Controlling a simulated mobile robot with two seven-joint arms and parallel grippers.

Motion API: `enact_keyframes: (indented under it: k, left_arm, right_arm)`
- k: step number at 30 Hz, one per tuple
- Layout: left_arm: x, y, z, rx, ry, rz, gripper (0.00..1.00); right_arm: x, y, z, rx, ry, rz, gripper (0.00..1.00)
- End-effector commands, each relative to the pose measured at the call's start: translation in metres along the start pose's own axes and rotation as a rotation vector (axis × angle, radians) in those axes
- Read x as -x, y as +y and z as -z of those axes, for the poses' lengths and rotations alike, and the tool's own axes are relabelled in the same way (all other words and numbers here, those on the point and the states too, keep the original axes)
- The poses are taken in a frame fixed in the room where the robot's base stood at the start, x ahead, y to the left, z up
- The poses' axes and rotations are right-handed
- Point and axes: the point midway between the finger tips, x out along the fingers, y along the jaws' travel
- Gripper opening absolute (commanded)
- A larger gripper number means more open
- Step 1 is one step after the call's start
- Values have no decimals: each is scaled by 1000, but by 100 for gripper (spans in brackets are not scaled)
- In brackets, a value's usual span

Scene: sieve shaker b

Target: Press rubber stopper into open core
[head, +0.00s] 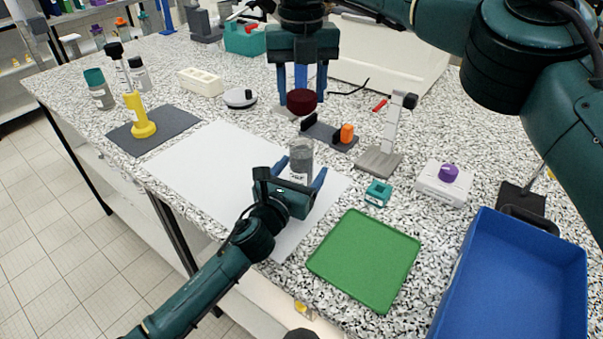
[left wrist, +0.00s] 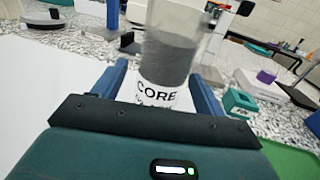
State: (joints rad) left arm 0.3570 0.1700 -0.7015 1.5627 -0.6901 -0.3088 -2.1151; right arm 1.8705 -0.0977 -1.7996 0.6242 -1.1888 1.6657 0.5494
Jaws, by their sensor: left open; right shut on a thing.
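The core (head: 300,155) is a clear upright cylinder with dark grey fill, standing on the white sheet. In the left wrist view the core (left wrist: 168,62) shows its CORE label and clear upper wall. My left gripper (head: 302,170) is open, with one blue finger on either side of the core. Contact is not clear. My right gripper (head: 302,94) points down and is shut on the dark red rubber stopper (head: 301,103). The stopper shows above the core in the head view, clearly apart from it. The core's top rim is hard to make out.
The white sheet (head: 215,165) is mostly clear. A green tray (head: 365,260), a teal block (head: 378,192), a scale with a purple piece (head: 442,185) and a grey stand (head: 385,155) lie right. A grey base with an orange piece (head: 347,134) stands behind the core. A blue bin (head: 520,275) is front right.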

Motion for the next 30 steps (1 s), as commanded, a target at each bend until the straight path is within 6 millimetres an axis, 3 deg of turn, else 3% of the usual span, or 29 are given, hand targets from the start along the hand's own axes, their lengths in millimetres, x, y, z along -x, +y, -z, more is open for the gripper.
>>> enact_keyframes:
  k: [13,30]
  left_arm:
    - [-9,0,0,1,0,1,72]
    - [-9,0,0,1,0,1,25]
  right_arm:
    - [0,0,0,0,0,0,27]
    - [0,0,0,0,0,0,27]
